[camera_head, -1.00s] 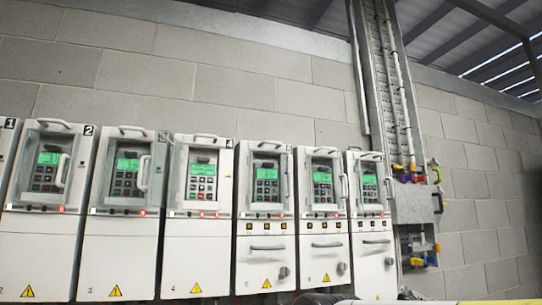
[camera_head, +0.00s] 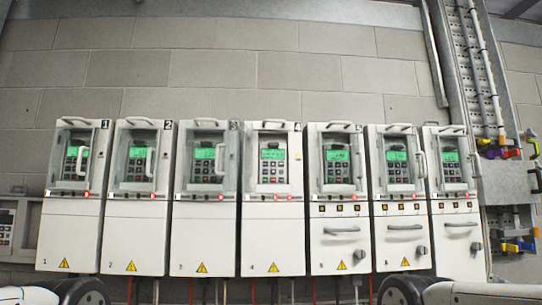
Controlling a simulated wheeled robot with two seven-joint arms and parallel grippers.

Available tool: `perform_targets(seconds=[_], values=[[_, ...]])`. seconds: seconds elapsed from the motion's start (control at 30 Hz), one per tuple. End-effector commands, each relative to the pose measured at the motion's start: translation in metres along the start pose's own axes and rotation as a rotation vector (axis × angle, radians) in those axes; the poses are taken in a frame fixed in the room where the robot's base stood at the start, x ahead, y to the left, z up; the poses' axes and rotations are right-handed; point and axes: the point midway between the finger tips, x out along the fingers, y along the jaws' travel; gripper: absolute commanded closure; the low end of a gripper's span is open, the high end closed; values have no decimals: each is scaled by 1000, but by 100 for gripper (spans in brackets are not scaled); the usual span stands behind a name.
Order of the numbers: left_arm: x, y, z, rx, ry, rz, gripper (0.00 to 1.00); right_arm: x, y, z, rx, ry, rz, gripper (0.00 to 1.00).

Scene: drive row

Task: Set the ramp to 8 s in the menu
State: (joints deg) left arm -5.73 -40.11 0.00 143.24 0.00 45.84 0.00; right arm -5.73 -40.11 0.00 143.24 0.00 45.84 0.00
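A row of white drive cabinets stands along the wall, each with a green display and a keypad behind or in a framed window. Drive 1 (camera_head: 68,235) is at the left, then drive 2 (camera_head: 135,235), drive 3 (camera_head: 205,238) and drive 4 (camera_head: 272,238). Drive 4's display (camera_head: 273,154) and keypad (camera_head: 273,173) show clearly near the middle. More drives, one of them here (camera_head: 341,210), continue to the right. The display text is too small to read, so I cannot tell any ramp value. Neither gripper is in view; only parts of my arms show at the bottom corners.
Yellow warning triangles (camera_head: 202,268) mark the lower fronts. The right-hand drives have handles (camera_head: 341,230) and round knobs (camera_head: 360,254). A cable tray (camera_head: 475,70) rises at the right above coloured connectors (camera_head: 495,150). A grey panel (camera_head: 8,225) sits at far left.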

Motion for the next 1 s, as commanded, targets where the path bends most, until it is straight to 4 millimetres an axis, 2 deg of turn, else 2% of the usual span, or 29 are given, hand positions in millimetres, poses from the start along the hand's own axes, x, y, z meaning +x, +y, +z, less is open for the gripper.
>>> perform_targets(seconds=[0.3,0.5,1.0], values=[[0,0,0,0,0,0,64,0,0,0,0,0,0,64],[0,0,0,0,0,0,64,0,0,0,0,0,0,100],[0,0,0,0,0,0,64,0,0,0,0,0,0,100]])
